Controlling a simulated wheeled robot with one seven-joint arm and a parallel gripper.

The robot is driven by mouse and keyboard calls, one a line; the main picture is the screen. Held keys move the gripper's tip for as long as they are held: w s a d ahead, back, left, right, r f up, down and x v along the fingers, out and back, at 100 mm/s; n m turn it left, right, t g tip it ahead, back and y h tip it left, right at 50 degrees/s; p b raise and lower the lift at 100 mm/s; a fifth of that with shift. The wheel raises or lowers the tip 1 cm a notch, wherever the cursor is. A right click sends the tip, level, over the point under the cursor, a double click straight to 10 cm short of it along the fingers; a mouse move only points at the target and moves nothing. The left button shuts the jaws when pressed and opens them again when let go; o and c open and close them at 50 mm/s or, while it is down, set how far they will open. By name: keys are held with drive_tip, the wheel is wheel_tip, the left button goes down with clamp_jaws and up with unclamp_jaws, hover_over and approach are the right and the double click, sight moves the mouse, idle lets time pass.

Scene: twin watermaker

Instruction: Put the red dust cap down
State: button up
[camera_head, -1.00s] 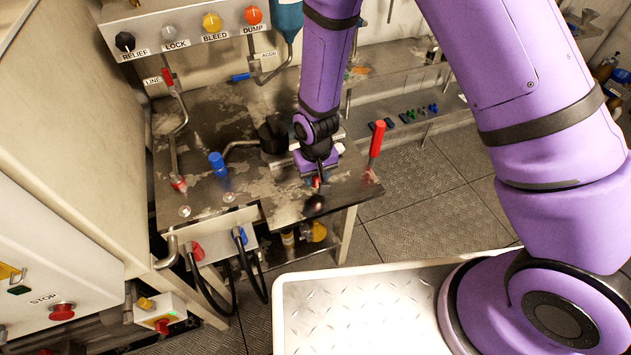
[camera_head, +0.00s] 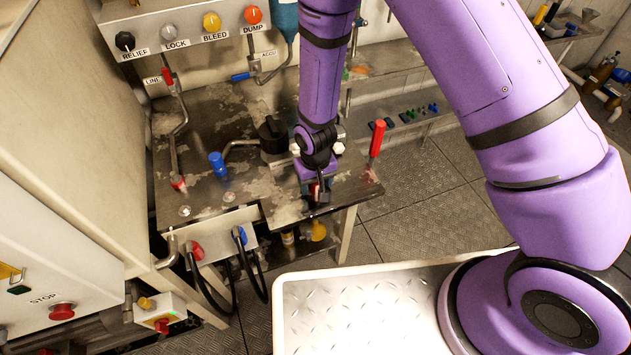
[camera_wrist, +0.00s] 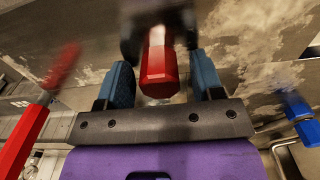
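The red dust cap (camera_wrist: 158,65) shows as a red hexagonal piece between the two blue fingers of my gripper (camera_wrist: 160,72) in the wrist view. My fingers flank it closely, and it travels with them, so I take them as shut on it; the exact contact is unclear. In the head view only a small red bit of the cap (camera_head: 314,188) shows at my gripper (camera_head: 315,192), over the front right part of the dark metal bench (camera_head: 235,110). I cannot tell whether the cap touches the bench.
A red upright handle (camera_head: 377,138) stands right of my gripper, and a blue knob (camera_head: 217,161) stands on the left. A black round valve (camera_head: 272,133) is just behind. A light tray (camera_head: 340,310) lies in front. Bare bench lies between knob and gripper.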

wheel_tip(320, 180, up, 12)
idle(0.7)
drive_tip(key=shift+r, duration=0.1)
drive_tip(key=s+d+r+m+t, duration=0.1)
drive_tip(key=d+r, duration=0.6)
drive_tip(key=r, duration=0.5)
drive_tip(key=s+d+r+m+t, duration=0.1)
drive_tip(key=d+r, duration=0.6)
drive_tip(key=r, duration=0.5)
drive_tip(key=s+d+r+t, duration=0.1)
drive_tip(key=s+d+r, duration=0.4)
drive_tip(key=s, duration=0.3)
drive_tip(key=s+d+r+m+t, duration=0.1)
drive_tip(key=s+d+r+t, duration=0.1)
drive_tip(key=s+d+r, duration=0.4)
drive_tip(key=s+r, duration=0.1)
drive_tip(key=s, duration=0.2)
drive_tip(key=shift+d+r, duration=0.2)
drive_tip(key=shift+r, duration=0.05)
